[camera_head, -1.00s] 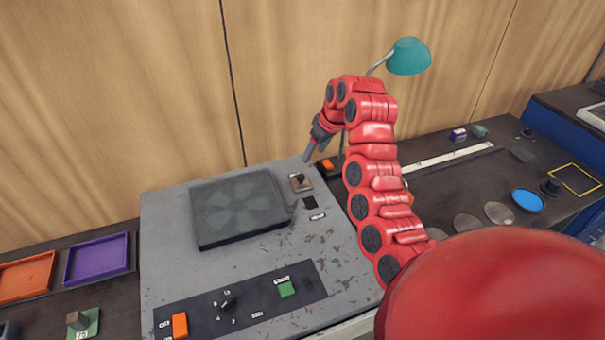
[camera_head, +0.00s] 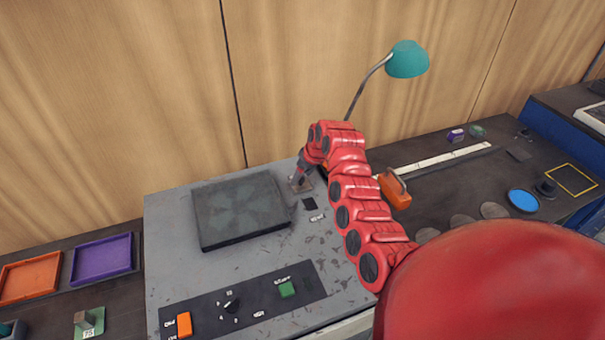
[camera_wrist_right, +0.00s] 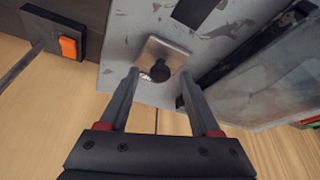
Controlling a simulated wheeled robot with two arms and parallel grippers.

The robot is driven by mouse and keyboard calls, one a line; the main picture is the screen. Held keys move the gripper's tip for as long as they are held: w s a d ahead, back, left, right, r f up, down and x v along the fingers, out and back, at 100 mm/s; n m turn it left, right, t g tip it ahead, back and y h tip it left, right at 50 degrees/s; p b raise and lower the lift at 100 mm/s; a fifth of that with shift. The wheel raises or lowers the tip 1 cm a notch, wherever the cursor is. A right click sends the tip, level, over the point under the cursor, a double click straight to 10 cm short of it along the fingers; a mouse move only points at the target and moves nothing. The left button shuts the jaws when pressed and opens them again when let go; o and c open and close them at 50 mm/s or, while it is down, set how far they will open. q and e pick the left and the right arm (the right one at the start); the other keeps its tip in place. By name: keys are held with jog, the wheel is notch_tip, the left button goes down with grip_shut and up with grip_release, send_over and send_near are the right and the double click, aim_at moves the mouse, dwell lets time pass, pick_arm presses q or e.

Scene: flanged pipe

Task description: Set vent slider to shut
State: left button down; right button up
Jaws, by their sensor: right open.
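The vent slider shows in the right wrist view as a dark round knob (camera_wrist_right: 160,71) on a small metal plate (camera_wrist_right: 172,54), at the back edge of the grey machine top. In the head view the plate (camera_head: 301,186) is partly hidden by my right gripper (camera_head: 298,181). In the right wrist view my right gripper (camera_wrist_right: 161,82) is open, with one finger on each side of the knob. I cannot tell whether the fingers touch it. A dark square (camera_head: 309,204) and a small label lie just in front of the plate. My left gripper is not in view.
A dark fan-marked slab (camera_head: 238,211) lies on the machine top (camera_head: 170,265), left of the slider. A front panel holds a green button (camera_head: 287,289), a dial and an orange switch (camera_head: 184,324). A teal lamp (camera_head: 407,60) and an orange-handled object (camera_head: 394,190) stand to the right.

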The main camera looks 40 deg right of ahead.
jog(key=shift+f, duration=0.1)
grip_shut()
dwell(0.3)
dwell(1.1)
